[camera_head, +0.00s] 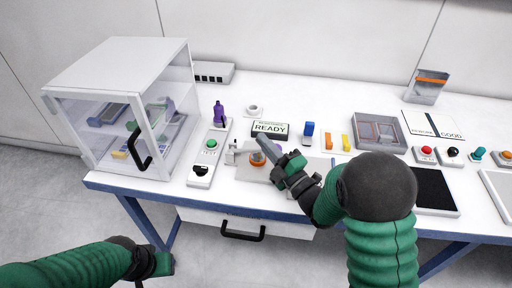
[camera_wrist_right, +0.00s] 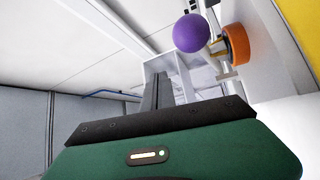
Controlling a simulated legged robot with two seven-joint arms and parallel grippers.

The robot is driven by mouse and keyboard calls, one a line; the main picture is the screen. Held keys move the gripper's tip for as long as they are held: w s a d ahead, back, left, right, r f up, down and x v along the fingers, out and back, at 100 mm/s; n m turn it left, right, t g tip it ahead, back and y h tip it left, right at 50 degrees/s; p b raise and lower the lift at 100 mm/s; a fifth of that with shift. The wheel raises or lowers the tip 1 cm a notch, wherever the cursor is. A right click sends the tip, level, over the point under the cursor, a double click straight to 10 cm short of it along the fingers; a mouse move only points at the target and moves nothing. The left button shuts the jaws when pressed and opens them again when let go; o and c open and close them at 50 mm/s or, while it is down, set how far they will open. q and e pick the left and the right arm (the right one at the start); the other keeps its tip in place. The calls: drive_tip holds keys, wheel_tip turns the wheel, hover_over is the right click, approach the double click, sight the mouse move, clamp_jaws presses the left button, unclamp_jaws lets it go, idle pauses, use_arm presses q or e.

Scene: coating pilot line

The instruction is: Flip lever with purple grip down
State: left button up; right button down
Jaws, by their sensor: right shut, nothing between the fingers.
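The lever's round purple grip (camera_wrist_right: 190,33) shows clearly in the right wrist view, on a short stem beside an orange disc (camera_wrist_right: 236,44). In the head view the orange disc (camera_head: 257,160) sits on a grey plate near the table's front edge, and my right gripper partly hides the lever there. My right gripper (camera_head: 263,142) is shut and empty, its fingers over the lever area. In the wrist view its dark fingers (camera_wrist_right: 156,88) are left of and below the purple ball, with a gap in the picture. My left gripper (camera_head: 160,265) is low in front of the table; its jaws are unclear.
A READY sign (camera_head: 270,129) stands behind the lever. A clear cabinet (camera_head: 103,172) is at left, a grey tray (camera_head: 401,147) at right.

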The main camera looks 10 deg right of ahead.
drive_tip(key=shift+s+d+f+b, duration=0.1)
drive_tip(key=shift+d+f+b, duration=0.45)
drive_tip(key=shift+f, duration=0.1)
drive_tip(key=shift+a, duration=0.2)
drive_tip(key=shift+a, duration=0.1)
drive_tip(key=shift+d, duration=0.2)
